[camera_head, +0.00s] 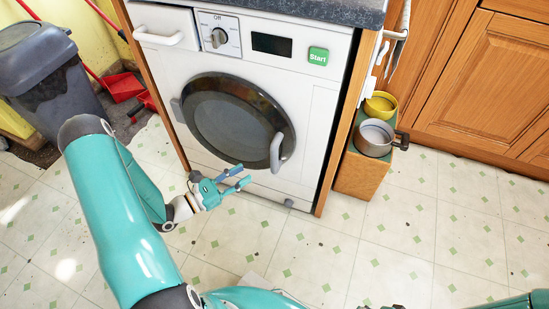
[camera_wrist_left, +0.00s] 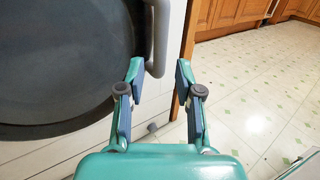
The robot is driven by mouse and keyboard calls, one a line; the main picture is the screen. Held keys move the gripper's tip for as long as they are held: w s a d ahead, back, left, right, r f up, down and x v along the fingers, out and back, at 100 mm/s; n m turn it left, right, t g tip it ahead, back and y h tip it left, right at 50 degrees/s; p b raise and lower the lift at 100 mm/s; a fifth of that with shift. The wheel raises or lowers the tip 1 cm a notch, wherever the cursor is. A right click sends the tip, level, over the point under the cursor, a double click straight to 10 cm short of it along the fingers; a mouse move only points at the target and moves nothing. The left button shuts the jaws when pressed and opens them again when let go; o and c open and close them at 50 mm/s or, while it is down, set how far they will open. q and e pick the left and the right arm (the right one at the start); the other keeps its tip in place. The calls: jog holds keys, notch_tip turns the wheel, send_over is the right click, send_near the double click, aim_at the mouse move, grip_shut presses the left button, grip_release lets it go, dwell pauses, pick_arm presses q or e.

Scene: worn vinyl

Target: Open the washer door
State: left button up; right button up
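The white washer (camera_head: 313,140) stands under a dark counter, and its round dark door (camera_head: 235,115) looks closed. A grey curved handle (camera_head: 277,152) sits on the right side of the door. The door (camera_wrist_left: 60,60) and handle (camera_wrist_left: 158,40) also show in the left wrist view. My left gripper (camera_head: 240,177) is open and empty, just below and left of the handle in the head view. In the left wrist view the handle's lower end lies ahead of the gap between the fingertips (camera_wrist_left: 158,72). I see no clear contact. My right gripper cannot be made out.
A wooden box (camera_head: 360,176) with a grey pan (camera_head: 374,138) and yellow bowl (camera_head: 381,104) stands right of the washer. A grey bin (camera_head: 50,80) and red dustpan (camera_head: 122,86) stand left. The tiled floor (camera_head: 400,235) in front is mostly clear.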

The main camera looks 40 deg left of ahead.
aim_at(275, 156)
pick_arm(q)
jog(key=b+x, duration=0.2)
jog(key=x, duration=1)
grip_shut()
